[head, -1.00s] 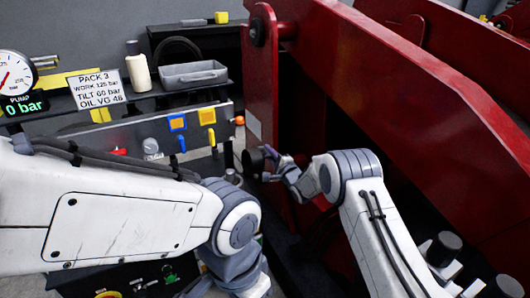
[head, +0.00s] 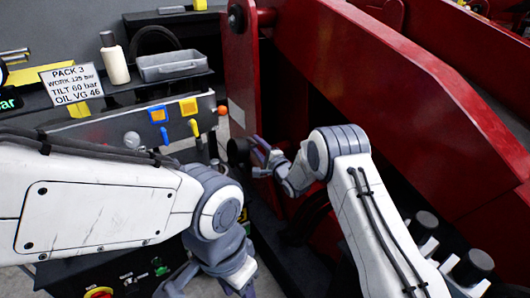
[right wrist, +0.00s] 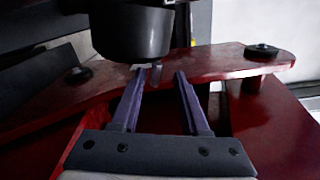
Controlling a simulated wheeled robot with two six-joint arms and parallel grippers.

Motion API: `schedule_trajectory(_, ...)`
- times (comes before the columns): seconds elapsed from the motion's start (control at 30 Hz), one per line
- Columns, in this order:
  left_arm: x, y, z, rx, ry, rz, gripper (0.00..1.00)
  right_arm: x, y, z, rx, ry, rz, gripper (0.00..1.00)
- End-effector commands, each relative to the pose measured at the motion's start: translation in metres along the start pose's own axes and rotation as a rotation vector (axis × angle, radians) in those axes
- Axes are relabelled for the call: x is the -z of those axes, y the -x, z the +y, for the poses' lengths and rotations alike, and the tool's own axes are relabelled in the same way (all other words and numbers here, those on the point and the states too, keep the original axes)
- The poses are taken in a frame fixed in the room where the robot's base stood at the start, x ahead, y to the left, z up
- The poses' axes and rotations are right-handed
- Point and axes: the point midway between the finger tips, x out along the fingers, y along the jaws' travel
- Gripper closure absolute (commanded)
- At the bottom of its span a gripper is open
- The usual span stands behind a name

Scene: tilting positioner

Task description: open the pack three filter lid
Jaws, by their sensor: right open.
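A black round cap (head: 237,150), which looks like the filter lid, sits at the right end of the pack, beside the red frame. In the right wrist view, a dark cylinder (right wrist: 130,32) with a small stub below hangs over my fingertips; it is probably the same part. My right gripper (head: 259,153) is just right of the cap. In the right wrist view its purple fingers (right wrist: 160,74) are apart with nothing between them. I cannot tell whether they touch the cylinder. My left gripper (head: 228,284) is low at the bottom edge, its fingers mostly hidden.
The pack 3 sign (head: 71,84), a white bottle (head: 115,62) and a grey tray (head: 173,66) stand on the shelf. The panel below has a blue lever (head: 165,136), a yellow lever (head: 194,127) and an orange knob (head: 222,110). The red frame (head: 360,90) blocks the right side.

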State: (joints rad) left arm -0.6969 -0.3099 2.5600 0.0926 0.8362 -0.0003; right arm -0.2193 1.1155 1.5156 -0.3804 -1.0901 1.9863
Motion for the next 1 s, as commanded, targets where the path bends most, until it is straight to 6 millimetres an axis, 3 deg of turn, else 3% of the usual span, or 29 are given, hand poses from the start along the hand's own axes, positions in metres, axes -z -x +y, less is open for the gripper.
schedule_trajectory(0.2, 0.001, 0.012, 0.001, 0.0, 0.0, 0.0, 0.5, 0.001, 0.041, -0.002, -0.003, -0.001, 0.003, 0.55)
schedule_trajectory(0.4, 0.001, 0.016, 0.001, 0.0, 0.0, 0.0, 0.5, 0.001, 0.065, 0.0, -0.002, -0.001, 0.002, 0.55)
schedule_trajectory(0.83, 0.001, 0.016, 0.001, 0.0, 0.0, 0.0, 0.5, 0.0, 0.071, 0.0, -0.004, 0.006, 0.002, 0.55)
schedule_trajectory(1.0, 0.001, 0.017, 0.001, 0.0, 0.0, 0.0, 0.5, -0.018, 0.068, -0.012, -0.102, 0.147, 0.027, 0.55)
